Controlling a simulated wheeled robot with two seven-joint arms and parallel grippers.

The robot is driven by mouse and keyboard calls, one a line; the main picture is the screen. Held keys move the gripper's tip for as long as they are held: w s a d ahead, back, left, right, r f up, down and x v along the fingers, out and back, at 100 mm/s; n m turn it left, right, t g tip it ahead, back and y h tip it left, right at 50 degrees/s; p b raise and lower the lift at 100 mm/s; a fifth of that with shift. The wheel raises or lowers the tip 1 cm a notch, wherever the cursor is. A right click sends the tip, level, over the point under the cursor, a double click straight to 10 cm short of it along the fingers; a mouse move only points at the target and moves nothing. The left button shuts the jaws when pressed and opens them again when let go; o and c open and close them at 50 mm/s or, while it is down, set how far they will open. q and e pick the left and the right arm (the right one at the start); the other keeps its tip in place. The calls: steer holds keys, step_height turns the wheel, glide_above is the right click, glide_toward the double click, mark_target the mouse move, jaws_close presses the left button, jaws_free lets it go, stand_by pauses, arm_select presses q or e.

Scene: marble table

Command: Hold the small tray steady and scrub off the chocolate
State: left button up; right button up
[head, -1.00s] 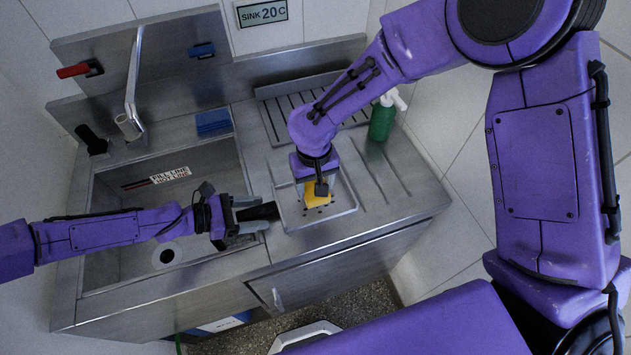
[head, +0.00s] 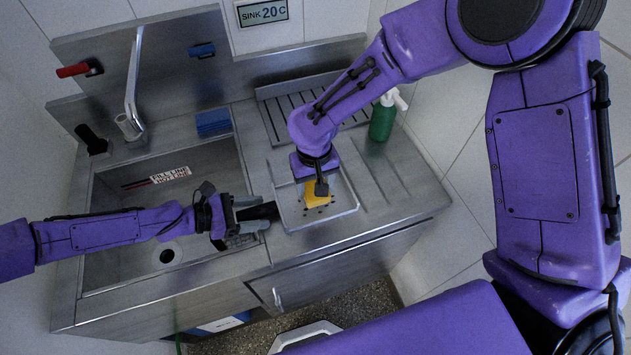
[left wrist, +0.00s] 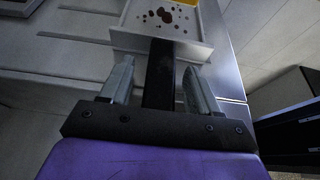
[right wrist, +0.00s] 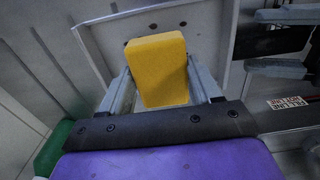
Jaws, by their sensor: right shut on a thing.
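The small grey tray (head: 345,211) lies on the steel drainboard, with brown chocolate spots (left wrist: 165,16) on its floor. Its black handle (head: 262,212) points left over the sink's edge. My left gripper (head: 250,213) is open, with one finger on each side of the handle; the left wrist view shows gaps between the fingers (left wrist: 160,82) and the handle (left wrist: 160,75). My right gripper (right wrist: 155,85) is shut on a yellow sponge (right wrist: 158,70). The sponge also shows in the head view (head: 315,192), low over the tray, partly hidden by the gripper. I cannot tell whether it touches the tray.
The sink basin (head: 190,215) opens to the left of the tray. A green bottle (head: 382,120) stands behind the tray to the right, near a slotted rack (head: 285,120). A blue sponge-like block (head: 213,122) and the tap (head: 132,90) are at the sink's back edge.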

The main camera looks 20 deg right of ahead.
arm_select(q)
steer(key=shift+a+r, duration=0.1)
arm_select(e)
steer(key=shift+r, duration=0.1)
arm_select(q)
steer(key=shift+a+r+p, duration=0.25)
steer(key=shift+a+p, duration=0.1)
steer(key=shift+a, duration=0.1)
arm_select(e)
steer(key=shift+r, duration=0.3)
arm_select(q)
steer(key=shift+a, duration=0.3)
steer(key=shift+d+f+b, duration=0.25)
steer(key=shift+d+b, duration=0.15)
arm_select(e)
steer(key=shift+f, duration=0.4)
arm_select(q)
steer(key=shift+d+f, duration=0.1)
steer(key=shift+d, duration=0.4)
arm_select(e)
steer(key=shift+f, duration=0.3)
arm_select(q)
jaws_close()
